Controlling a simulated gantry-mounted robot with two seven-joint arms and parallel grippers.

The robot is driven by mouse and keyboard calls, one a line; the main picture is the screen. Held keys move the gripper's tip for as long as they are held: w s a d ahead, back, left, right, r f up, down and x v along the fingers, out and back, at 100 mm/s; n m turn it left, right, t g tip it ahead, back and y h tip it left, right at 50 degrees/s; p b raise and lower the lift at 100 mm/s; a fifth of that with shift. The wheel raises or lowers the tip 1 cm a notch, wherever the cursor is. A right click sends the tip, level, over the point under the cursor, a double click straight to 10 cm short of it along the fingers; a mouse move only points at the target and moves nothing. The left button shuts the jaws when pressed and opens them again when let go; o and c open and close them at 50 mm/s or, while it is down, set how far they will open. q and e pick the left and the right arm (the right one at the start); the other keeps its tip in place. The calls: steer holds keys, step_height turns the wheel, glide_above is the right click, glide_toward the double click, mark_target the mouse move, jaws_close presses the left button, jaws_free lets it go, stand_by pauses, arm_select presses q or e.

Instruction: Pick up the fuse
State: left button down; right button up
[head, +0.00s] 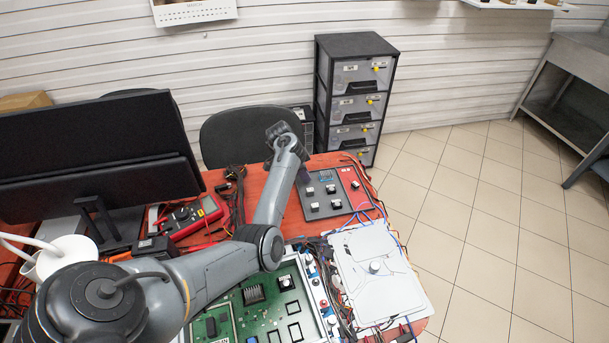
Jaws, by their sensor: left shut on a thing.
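My left arm reaches from the lower left across the bench to its far side. My left gripper (303,176) is mostly hidden behind its own wrist, by the left edge of a dark control panel (346,204). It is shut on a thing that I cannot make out. I cannot pick out the fuse anywhere in the head view; it may be hidden by the wrist or too small to tell. My right gripper is not in view.
A green circuit board (259,315) lies at the front of the red bench, beside a light metal box (379,274) with cables. A red multimeter (190,216) and a dark monitor (95,140) are on the left. A drawer tower (356,90) stands behind. Floor at right is clear.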

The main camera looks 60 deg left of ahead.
arm_select(q)
steer(key=shift+r, duration=0.5)
steer(key=r+p, duration=0.1)
steer(key=r, duration=0.2)
steer(key=shift+w+d+r+p, duration=0.15)
steer(key=shift+w+d+p, duration=0.05)
steer(key=shift+d+p, duration=0.2)
steer(key=w+d+r+p, duration=0.2)
steer(key=w+d+r, duration=0.2)
steer(key=d, duration=0.6)
step_height(320, 180, up, 2)
steer(key=shift+r+p, duration=0.1)
steer(key=shift+p, duration=0.3)
steer(key=shift+w, duration=0.1)
steer(key=shift+p, duration=0.45)
